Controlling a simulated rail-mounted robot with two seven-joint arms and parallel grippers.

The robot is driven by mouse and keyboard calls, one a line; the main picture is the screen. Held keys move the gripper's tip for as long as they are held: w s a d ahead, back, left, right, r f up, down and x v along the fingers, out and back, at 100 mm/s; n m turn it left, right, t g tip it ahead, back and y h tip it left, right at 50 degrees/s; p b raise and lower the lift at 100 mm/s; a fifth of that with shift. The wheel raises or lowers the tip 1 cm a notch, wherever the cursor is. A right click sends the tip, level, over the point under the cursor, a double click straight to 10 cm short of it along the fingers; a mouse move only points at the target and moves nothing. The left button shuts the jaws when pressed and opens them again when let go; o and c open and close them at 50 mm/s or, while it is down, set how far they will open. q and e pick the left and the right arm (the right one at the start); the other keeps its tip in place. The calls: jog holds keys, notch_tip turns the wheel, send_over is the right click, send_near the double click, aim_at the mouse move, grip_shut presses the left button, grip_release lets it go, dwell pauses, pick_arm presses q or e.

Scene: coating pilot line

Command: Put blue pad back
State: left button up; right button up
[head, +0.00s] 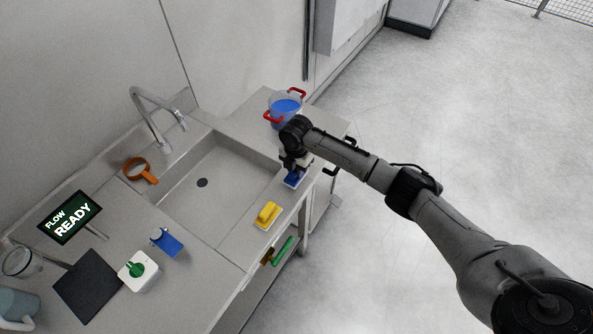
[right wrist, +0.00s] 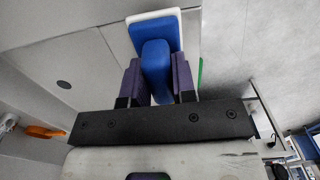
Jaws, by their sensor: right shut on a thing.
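The blue pad (head: 293,179) is at the right end of the sink counter, partly hidden under my right gripper (head: 296,164). In the right wrist view the blue pad (right wrist: 157,38) has a raised blue handle, and my right gripper (right wrist: 155,82) is shut on that handle between its purple fingertips. A white plate (right wrist: 181,14) shows around the pad's edge; I cannot tell whether the pad touches it. A yellow pad (head: 268,213) with a handle sits on a similar white plate nearer the front. My left gripper is not in view.
The sink basin (head: 205,185) lies left of the pads, with a faucet (head: 150,120) behind. A pot with red handles (head: 285,108) stands beyond my gripper. An orange ring-shaped tool (head: 139,170), a blue item (head: 166,242) and a display (head: 70,217) are on the left. A green handle (head: 283,250) shows below the counter.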

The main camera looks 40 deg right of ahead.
jog(key=shift+f, duration=0.85)
jog(key=shift+f, duration=0.15)
jog(key=o, duration=0.9)
jog(key=shift+o, duration=0.2)
notch_tip(320, 180, up, 12)
jog(key=shift+r+p, duration=0.15)
jog(key=shift+p, duration=0.25)
jog(key=shift+a, duration=0.1)
